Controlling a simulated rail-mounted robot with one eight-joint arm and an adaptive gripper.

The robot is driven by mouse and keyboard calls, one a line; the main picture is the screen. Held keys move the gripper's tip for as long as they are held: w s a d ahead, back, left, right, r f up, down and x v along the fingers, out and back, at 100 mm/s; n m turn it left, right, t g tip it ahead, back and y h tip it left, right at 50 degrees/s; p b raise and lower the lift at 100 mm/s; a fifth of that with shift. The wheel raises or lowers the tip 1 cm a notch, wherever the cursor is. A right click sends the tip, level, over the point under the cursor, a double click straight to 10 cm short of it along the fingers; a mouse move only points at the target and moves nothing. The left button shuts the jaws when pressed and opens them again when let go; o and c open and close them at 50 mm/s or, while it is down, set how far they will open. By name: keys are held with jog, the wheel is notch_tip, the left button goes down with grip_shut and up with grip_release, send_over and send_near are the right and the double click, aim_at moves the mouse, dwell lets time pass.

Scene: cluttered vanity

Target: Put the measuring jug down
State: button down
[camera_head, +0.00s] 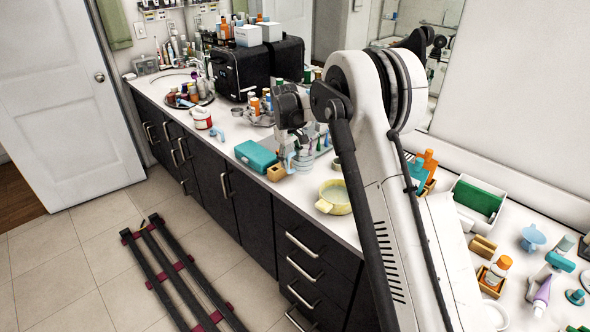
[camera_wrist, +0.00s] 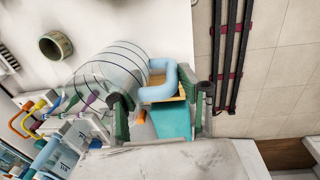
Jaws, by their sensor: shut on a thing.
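The measuring jug (camera_head: 304,160) is clear with a light blue handle. It shows near the counter's front edge in the head view. In the wrist view the ringed clear jug (camera_wrist: 112,68) lies left of centre, its blue handle between my fingers. My gripper (camera_head: 297,139) is above the jug in the head view and is shut on its handle; its dark green fingers show in the wrist view (camera_wrist: 163,98). I cannot tell whether the jug's base touches the counter (camera_head: 236,131).
A teal box (camera_head: 255,155) and a small wooden box (camera_head: 276,173) sit left of the jug. A yellow bowl (camera_head: 336,197) stands to its right. A holder with coloured brushes (camera_wrist: 80,130) is close by in the wrist view. Bare counter shows around the small round cup (camera_wrist: 56,45).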

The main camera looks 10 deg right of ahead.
jog(key=shift+s+d+f+p, duration=0.15)
jog(key=shift+d+f, duration=0.1)
jog(key=shift+f, duration=0.55)
jog(key=shift+w+d+f+p, duration=0.1)
jog(key=shift+d+f+p, duration=0.1)
jog(key=shift+f, duration=0.65)
jog(key=shift+s+d+f+p, duration=0.1)
jog(key=shift+d+f, duration=0.15)
jog(key=shift+f, duration=0.55)
jog(key=shift+f, duration=0.15)
jog(key=c, duration=1.1)
grip_release()
